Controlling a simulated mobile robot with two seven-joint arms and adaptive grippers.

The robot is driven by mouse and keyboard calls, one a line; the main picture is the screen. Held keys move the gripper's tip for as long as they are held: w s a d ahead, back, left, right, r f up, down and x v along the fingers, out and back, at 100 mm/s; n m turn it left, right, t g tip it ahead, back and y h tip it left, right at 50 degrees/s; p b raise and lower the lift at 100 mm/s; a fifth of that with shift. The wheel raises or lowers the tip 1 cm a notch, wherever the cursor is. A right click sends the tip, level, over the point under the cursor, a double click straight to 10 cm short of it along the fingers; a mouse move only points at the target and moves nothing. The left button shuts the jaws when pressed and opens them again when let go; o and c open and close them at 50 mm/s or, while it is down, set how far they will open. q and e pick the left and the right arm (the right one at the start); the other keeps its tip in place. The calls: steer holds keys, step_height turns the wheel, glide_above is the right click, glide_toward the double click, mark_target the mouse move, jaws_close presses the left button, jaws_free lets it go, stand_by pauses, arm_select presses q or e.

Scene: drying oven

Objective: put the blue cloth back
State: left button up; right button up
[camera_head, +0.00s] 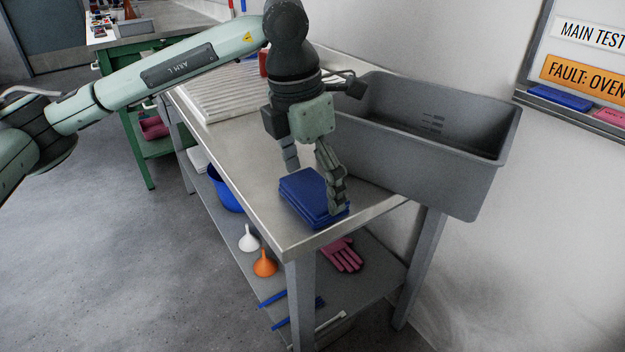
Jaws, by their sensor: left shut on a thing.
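The blue cloth (309,196) is a folded, layered stack near the front corner of the steel table (272,228). My left gripper (318,190) points down over it from above. One finger is at the cloth's right side and the other shows behind it. The gripper is shut on the cloth. The cloth appears at the tabletop; I cannot tell whether it rests on it or is slightly raised. My right gripper is not in view.
A grey sink basin (420,165) stands right of the gripper. A ribbed white drainboard (222,92) lies behind. The lower shelf holds a blue bowl (225,190), a white funnel (249,240), an orange funnel (265,264) and a pink glove (343,255). A whiteboard (585,50) hangs at right.

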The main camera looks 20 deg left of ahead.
mark_target(304, 191)
arm_select(q)
steer(key=o, duration=0.8)
steer(key=shift+c, duration=0.2)
steer(key=shift+r+p, duration=0.25)
steer(key=shift+p, duration=0.05)
steer(key=shift+r, duration=0.4)
step_height(304, 191, up, 11)
steer(key=s+a, duration=0.1)
steer(key=shift+s, duration=0.2)
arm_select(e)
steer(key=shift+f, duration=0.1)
